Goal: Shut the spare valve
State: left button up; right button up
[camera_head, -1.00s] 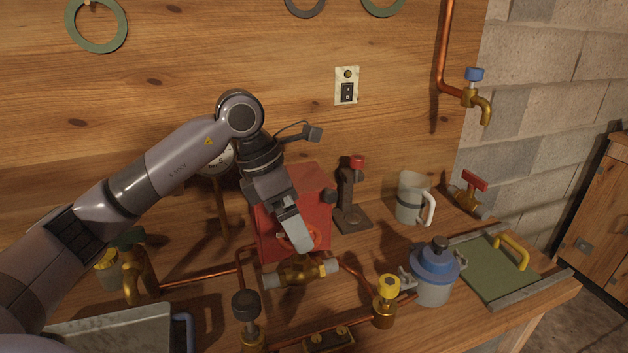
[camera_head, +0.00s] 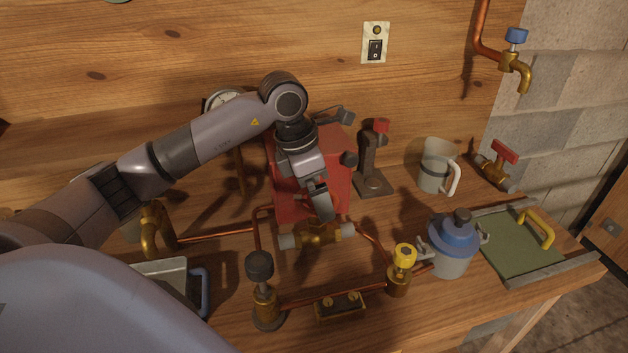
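No label shows which valve is the spare one. A loose brass valve with a red handle (camera_head: 504,151) lies at the back right of the bench. A brass fitting with pale grey ends (camera_head: 316,236) sits in front of the red box (camera_head: 338,165). My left gripper (camera_head: 325,210) points down just above and behind this fitting and overlaps its top in the picture. Its fingers are seen edge-on, so I cannot tell whether they are apart or touch the fitting. A yellow-knob valve (camera_head: 402,262) and a black-knob valve (camera_head: 262,285) stand on the copper pipes. My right gripper is out of view.
A blue-lidded pot (camera_head: 452,247), a pale mug (camera_head: 434,176) and a dark stand with a red top (camera_head: 371,165) are to the right. A green mat with a yellow handle (camera_head: 515,250) lies near the right edge. A blue-handled tap (camera_head: 514,58) hangs above.

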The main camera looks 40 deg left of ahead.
pick_arm(q)
jog(key=shift+c, duration=0.3)
jog(key=c, duration=0.9)
jog(key=shift+m+h, duration=0.3)
jog(key=shift+m, duration=1)
jog(key=shift+m+g+b, duration=0.3)
jog(key=shift+m, duration=1)
jog(key=shift+m+g+h, duration=0.3)
jog(key=shift+m+g, duration=0.2)
jog(key=shift+m, duration=0.7)
